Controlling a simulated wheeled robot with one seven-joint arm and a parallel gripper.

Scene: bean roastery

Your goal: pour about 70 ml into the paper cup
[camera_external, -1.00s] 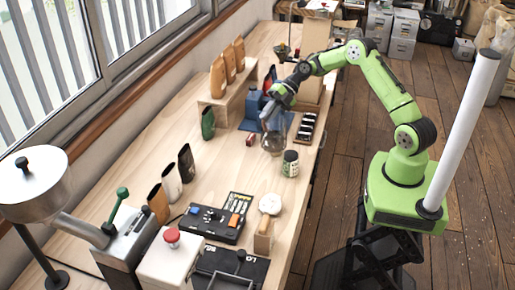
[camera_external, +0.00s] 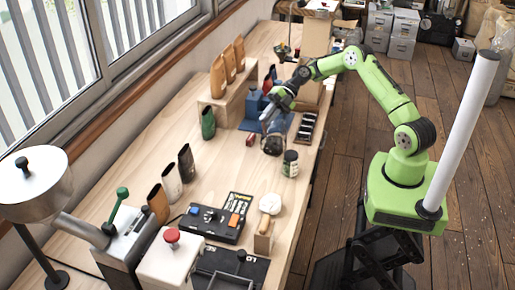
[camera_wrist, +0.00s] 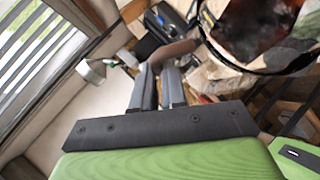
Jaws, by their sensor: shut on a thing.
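My gripper (camera_external: 268,120) is shut on the brown handle (camera_wrist: 177,50) of a glass carafe (camera_external: 272,146). It holds the carafe tilted above the bench. Dark brown liquid shows inside the glass carafe in the wrist view (camera_wrist: 255,25), at the top right, where the frame cuts it off. A small white and green cup-like container (camera_external: 290,164) with a dark top stands upright on the bench, just right of and below the carafe in the external view. I cannot tell for sure that it is the paper cup, or whether liquid is flowing. The wrist view does not clearly show it.
A dark slotted tray (camera_external: 306,127) and a blue device (camera_external: 254,103) stand behind the carafe. A scale-like black panel (camera_external: 213,222) and a wooden-handled tool (camera_external: 264,236) are nearer. Bare bench (camera_external: 225,165) lies left.

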